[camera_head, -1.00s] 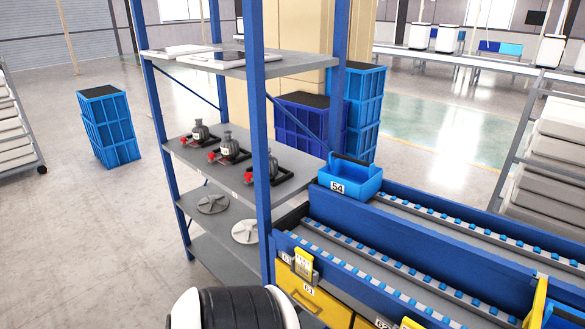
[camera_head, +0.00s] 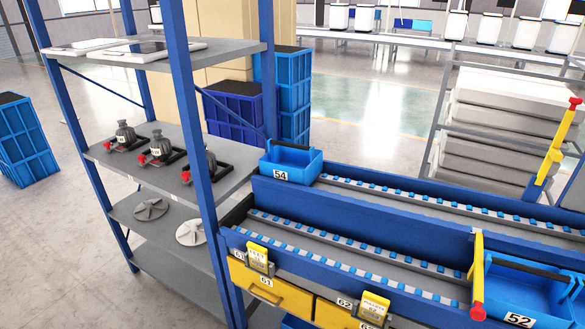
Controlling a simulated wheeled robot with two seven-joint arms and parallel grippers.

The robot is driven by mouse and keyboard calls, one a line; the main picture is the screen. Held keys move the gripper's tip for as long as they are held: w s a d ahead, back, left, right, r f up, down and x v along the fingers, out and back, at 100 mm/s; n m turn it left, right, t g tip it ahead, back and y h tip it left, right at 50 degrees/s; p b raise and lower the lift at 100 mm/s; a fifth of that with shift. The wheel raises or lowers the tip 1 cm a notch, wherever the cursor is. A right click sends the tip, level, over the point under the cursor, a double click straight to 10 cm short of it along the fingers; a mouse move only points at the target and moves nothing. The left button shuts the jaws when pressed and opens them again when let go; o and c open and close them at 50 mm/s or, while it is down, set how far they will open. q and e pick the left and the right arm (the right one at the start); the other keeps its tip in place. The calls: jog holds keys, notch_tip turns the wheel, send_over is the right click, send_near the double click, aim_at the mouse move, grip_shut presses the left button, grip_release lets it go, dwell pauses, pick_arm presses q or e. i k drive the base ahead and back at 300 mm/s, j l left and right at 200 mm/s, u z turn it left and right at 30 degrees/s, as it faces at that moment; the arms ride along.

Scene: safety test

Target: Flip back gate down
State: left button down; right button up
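The back gate (camera_head: 552,148) is a yellow bar with a red tip at the right of the head view. It stands up, slightly tilted, above the far roller lane, with its red end on top. A second yellow gate (camera_head: 478,268) is at the near lane, beside the blue bin marked 52 (camera_head: 530,284). Its red end is low and toward me, and the bar seems to lie across the lane. Neither of my grippers is in view.
A blue bin marked 54 (camera_head: 290,162) sits at the left end of the roller rack (camera_head: 385,214). A blue-post shelf (camera_head: 188,130) with several grey parts stands at left. Yellow drawers (camera_head: 268,289) are below the rack. A grey rack with trays (camera_head: 500,130) stands behind.

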aim_at(554, 155)
jog(key=z, duration=1.4)
